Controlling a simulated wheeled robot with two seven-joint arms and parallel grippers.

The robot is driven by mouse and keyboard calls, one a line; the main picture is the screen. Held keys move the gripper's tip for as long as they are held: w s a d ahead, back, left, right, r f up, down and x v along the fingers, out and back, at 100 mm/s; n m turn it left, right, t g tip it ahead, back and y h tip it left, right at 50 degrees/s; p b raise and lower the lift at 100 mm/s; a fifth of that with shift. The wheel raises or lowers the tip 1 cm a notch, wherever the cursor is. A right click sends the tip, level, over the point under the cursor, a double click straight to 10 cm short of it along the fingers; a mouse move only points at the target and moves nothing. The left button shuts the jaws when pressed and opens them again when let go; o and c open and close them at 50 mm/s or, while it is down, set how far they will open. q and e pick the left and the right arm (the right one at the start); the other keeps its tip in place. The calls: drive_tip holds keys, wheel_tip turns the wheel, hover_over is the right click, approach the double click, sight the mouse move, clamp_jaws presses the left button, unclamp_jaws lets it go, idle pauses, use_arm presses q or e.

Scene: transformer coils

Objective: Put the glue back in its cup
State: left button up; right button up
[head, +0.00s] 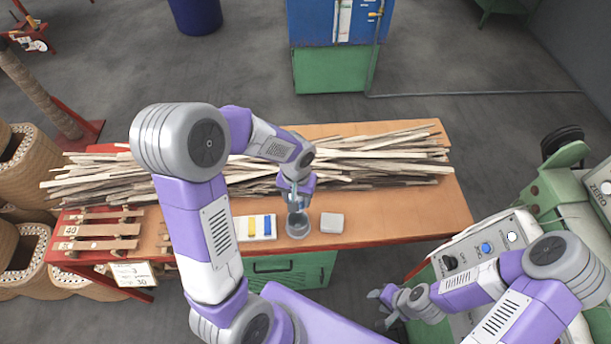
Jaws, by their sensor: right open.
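A grey round cup (299,228) stands near the front edge of the wooden worktable. My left gripper (297,206) is directly above the cup and points down into its opening. Something pale shows between its fingers, but it is too small to tell whether this is the glue or part of the gripper. The glue is not clearly seen anywhere else. My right gripper (380,308) is open and empty, in front of the table's front edge at the right.
A white tray (240,236) with yellow and blue pieces lies left of the cup. A grey block (332,223) lies right of it. Long wooden strips (370,155) cover the table's back. A green machine with a control panel (480,247) stands at the right.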

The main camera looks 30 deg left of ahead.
use_arm(q)
drive_tip(key=shift+s+f+b, duration=0.4)
drive_tip(key=shift+f+b, duration=0.1)
drive_tip(key=shift+f, duration=0.3)
drive_tip(key=shift+w+f+b, duration=0.1)
drive_tip(key=shift+f+b, duration=0.6)
wheel_tip(320, 180, down, 5)
drive_tip(key=b, duration=0.5)
drive_tip(key=shift+f, duration=0.2)
drive_tip(key=o, duration=1.2)
